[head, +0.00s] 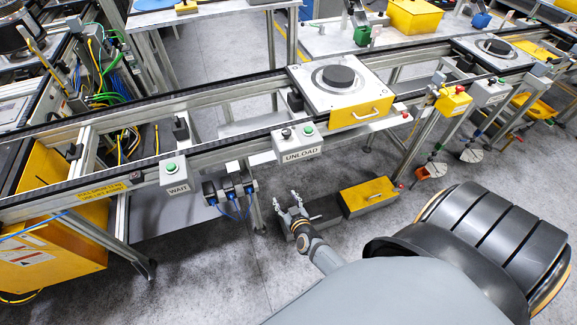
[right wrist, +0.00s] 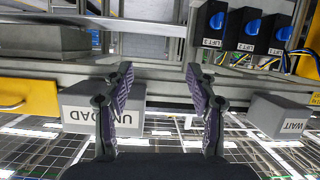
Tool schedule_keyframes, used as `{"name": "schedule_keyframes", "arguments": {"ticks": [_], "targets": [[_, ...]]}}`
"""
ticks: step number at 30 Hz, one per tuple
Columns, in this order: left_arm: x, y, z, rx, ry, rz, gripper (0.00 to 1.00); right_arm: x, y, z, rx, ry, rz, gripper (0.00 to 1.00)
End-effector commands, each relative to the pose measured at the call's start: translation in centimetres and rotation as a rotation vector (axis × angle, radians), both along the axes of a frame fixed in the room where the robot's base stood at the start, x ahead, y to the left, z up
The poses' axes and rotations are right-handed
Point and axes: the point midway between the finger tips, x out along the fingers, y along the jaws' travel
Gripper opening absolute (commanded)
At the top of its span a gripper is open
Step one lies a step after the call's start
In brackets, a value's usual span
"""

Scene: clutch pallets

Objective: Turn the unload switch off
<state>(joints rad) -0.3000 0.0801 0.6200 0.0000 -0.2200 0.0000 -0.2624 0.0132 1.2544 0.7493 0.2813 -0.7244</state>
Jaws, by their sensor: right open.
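The grey unload switch box (head: 297,144) is mounted on the near rail of the conveyor in the head view. A dark knob and a green button sit on its top; I cannot tell the knob's setting. My right gripper (head: 287,199) is open and empty, below and apart from the box. In the right wrist view, the open fingers (right wrist: 158,72) point ahead. One finger partly covers the UNLOAD label on the box (right wrist: 73,112), which is to the left, and the knob is out of sight there. My left gripper is not in view.
A WAIT box (head: 174,173) with a green button is on the rail to the left. Small boxes with blue parts (head: 228,187) hang below the rail. A pallet with a black disc (head: 311,91) sits on the conveyor. A yellow box (head: 368,196) is low, right of my gripper.

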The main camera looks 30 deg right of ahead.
Motion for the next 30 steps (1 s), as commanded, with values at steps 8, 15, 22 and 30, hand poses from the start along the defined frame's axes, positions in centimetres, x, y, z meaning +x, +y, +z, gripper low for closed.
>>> {"name": "schedule_keyframes", "arguments": {"ticks": [8, 15, 22, 30], "targets": [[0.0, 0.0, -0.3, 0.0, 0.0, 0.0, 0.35, -2.4, 0.6, -4.1, 0.017, 0.101, 0.044, 0.57], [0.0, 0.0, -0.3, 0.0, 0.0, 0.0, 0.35, -3.0, 0.8, -5.0, 0.022, 0.125, 0.053, 0.57], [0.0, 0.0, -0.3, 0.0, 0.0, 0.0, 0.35, -3.0, 0.8, -4.9, 0.021, 0.125, 0.053, 0.57], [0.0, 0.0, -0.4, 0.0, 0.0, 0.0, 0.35, -3.6, 0.9, -5.8, 0.025, 0.147, 0.06, 0.57]]}}
